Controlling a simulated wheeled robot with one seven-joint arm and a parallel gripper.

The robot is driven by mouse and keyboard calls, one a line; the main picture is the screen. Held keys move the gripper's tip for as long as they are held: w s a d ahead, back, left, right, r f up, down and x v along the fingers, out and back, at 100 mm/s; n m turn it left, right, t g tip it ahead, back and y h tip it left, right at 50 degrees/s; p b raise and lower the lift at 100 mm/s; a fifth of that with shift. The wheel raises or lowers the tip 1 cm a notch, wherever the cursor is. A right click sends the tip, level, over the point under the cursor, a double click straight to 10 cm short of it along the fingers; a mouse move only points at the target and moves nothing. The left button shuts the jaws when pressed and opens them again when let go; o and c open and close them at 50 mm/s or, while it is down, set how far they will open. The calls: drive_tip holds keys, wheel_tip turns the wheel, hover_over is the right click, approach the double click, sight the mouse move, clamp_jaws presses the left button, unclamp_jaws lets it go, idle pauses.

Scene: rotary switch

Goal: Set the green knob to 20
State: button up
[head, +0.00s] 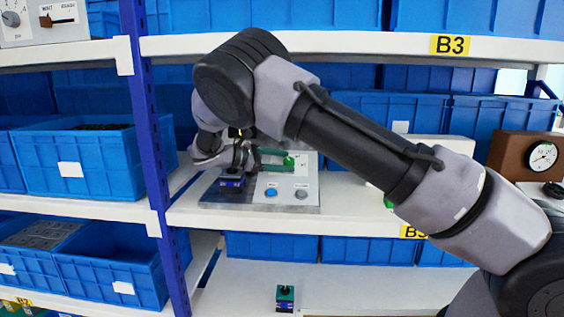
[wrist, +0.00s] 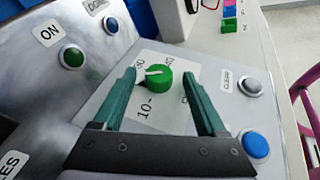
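The green knob (wrist: 158,80) sits on a white dial plate (wrist: 172,122). Its white pointer points left in the wrist view, toward a partly hidden number near the left fingertip. Gaps show between fingers and knob in the wrist view. In the head view the knob (head: 289,161) is small at the tips of my gripper (head: 279,160), partly hidden.
The sloped metal panel (wrist: 88,100) also carries a blue button (wrist: 255,144), a grey button (wrist: 251,86) and a green button (wrist: 71,57). The panel stands on a white shelf (head: 345,209). Blue bins (head: 85,163) fill neighbouring shelves, and a blue upright (head: 147,110) stands left.

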wheel_tip(320, 180, up, 10)
idle(0.7)
